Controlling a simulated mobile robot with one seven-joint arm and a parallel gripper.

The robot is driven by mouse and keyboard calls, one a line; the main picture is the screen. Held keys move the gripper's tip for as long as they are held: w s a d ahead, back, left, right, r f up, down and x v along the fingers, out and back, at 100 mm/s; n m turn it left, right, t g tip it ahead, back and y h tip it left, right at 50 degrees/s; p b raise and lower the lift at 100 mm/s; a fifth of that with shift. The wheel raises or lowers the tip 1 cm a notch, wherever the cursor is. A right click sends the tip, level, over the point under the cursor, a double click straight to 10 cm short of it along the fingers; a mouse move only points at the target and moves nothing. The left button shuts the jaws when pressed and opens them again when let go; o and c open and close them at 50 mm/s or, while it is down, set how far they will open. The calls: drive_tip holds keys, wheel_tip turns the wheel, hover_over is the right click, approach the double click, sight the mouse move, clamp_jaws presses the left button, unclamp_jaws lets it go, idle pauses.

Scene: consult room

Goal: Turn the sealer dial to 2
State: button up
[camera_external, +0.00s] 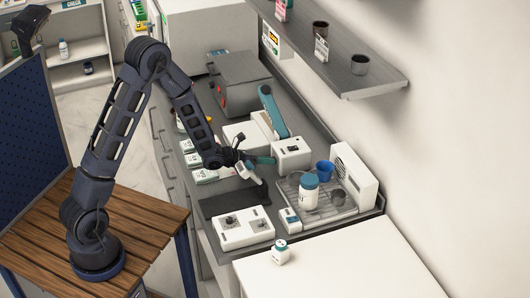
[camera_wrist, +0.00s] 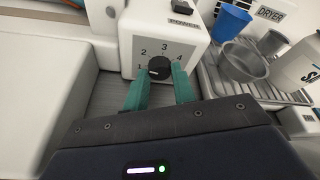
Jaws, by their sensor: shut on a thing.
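The sealer's white control box (camera_wrist: 163,38) is at the top middle of the wrist view, with a black switch (camera_wrist: 182,8) on top. Its round black dial (camera_wrist: 159,68) is on the front face, with numbers 1 to 4 around it. A pale mark on the dial points left, near the 1. My gripper (camera_wrist: 161,80) has its green fingers on either side of the dial, shut on it. In the external view, my gripper (camera_external: 264,160) reaches the left side of the box (camera_external: 291,154); the dial is hidden there.
A blue cup (camera_external: 325,171) and a teal-lidded white jar (camera_external: 309,190) stand on the dryer's tray (camera_external: 338,211) to the right. A teal-armed device (camera_external: 272,112) stands behind the box.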

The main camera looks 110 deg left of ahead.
drive_tip(key=shift+w+d+m+g+y, duration=0.15)
drive_tip(key=shift+m+g+y, duration=0.5)
drive_tip(key=shift+m, duration=0.95)
drive_tip(key=o, duration=1)
drive_tip(key=v, duration=1)
drive_tip(key=shift+s+d, duration=0.3)
drive_tip(key=shift+r, duration=0.1)
